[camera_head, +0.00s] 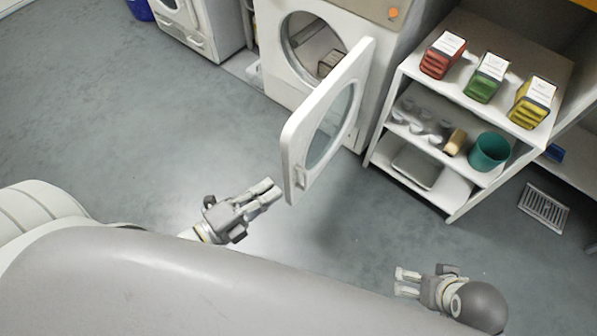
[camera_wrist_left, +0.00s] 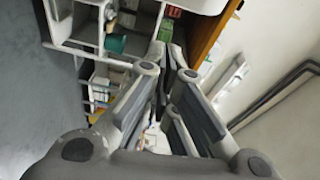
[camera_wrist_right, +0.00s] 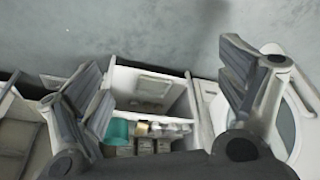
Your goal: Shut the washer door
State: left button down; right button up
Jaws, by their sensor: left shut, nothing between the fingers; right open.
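The washer (camera_head: 378,70) stands at the top middle of the head view, with its round opening facing the room and something brown inside the drum. Its white door (camera_head: 291,140) with a round glass pane is swung wide open toward me, hinged on the right. My left gripper (camera_head: 272,191) is shut and empty, just left of the door's lower free edge; I cannot tell whether it touches. My right gripper (camera_head: 400,282) is open and empty, low at the right over the floor. The door also shows at the right of the right wrist view (camera_wrist_right: 296,140).
A white shelf unit (camera_head: 455,208) stands right of the washer, holding red, green and yellow packs (camera_head: 483,88) on top and a teal bin (camera_head: 489,151) below. A floor grate (camera_head: 543,208) lies at the right. The floor at left is clear.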

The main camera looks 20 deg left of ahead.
pick_arm(q)
jog(key=d+r+m+h, duration=0.1)
jog(key=m, duration=0.1)
jog(key=b, duration=0.1)
send_over(291, 161)
jog(key=s+d, duration=0.2)
jog(key=s, duration=0.1)
jog(key=shift+w+a+r, duration=0.1)
jog(key=shift+a, duration=0.15)
pick_arm(e)
jog(key=shift+s+d+r, duration=0.15)
jog(key=shift+s+r, duration=0.15)
jog(key=shift+s, duration=0.15)
pick_arm(q)
jog(key=shift+a, duration=0.2)
pick_arm(e)
jog(key=shift+f, duration=0.1)
